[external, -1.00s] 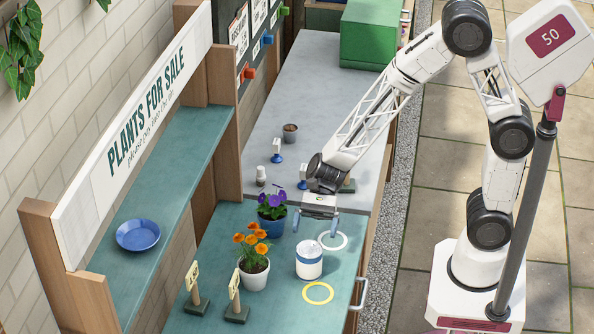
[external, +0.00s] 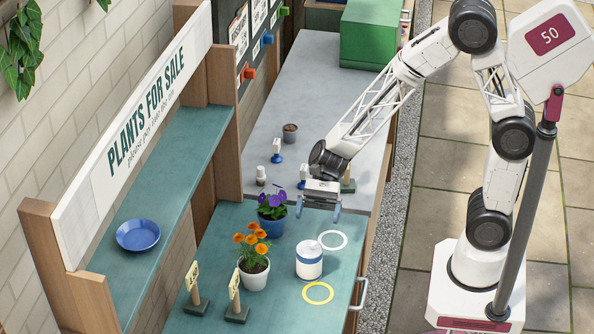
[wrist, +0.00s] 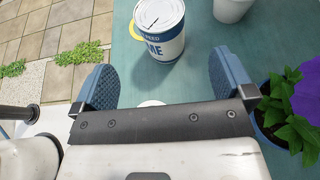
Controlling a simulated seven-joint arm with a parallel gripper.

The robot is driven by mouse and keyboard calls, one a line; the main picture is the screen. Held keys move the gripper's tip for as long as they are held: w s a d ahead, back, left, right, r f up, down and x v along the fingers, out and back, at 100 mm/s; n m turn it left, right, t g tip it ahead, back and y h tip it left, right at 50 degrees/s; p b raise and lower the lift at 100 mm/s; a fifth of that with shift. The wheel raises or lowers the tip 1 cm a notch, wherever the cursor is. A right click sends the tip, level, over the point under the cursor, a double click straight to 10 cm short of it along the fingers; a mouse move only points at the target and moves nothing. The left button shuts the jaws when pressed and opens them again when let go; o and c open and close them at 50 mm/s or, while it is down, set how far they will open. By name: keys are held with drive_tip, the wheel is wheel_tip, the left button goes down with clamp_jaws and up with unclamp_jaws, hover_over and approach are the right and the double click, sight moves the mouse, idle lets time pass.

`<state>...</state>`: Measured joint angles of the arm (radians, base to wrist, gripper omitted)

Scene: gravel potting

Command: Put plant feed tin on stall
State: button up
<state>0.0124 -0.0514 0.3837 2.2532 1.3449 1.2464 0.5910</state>
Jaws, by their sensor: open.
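The plant feed tin (external: 309,260) is white with a blue band and stands upright on the green worktop, between a white ring and a yellow ring. It also shows at the top of the wrist view (wrist: 160,30), beyond my fingertips. The stall (external: 170,190) is the green shelf under the "PLANTS FOR SALE" sign, at the left. My gripper (external: 319,209) is open and empty above the worktop, behind the tin and apart from it. Both blue fingers (wrist: 163,85) show in the wrist view with nothing between them.
A blue saucer (external: 138,235) lies on the stall shelf. A purple-flowered pot (external: 272,223) and an orange-flowered pot (external: 254,277) stand left of the tin. Two small signs (external: 236,305) stand near the front. A yellow ring (external: 318,293) and white ring (external: 332,240) mark the worktop.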

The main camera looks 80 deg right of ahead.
idle(0.4)
drive_tip(key=s+d+r+n+t+h, duration=0.1)
drive_tip(key=s+d+r+n+h, duration=0.5)
drive_tip(key=s+d+r+n, duration=0.1)
drive_tip(key=s+d+r+n+t+h, duration=0.1)
drive_tip(key=s+d+r+n+h, duration=0.6)
drive_tip(key=s, duration=0.7)
drive_tip(key=d+n, duration=0.2)
drive_tip(key=n, duration=0.1)
drive_tip(key=shift+s+r+n+t+h, duration=0.25)
drive_tip(key=shift+r+n+t+h, duration=0.05)
drive_tip(key=shift+r+n, duration=0.1)
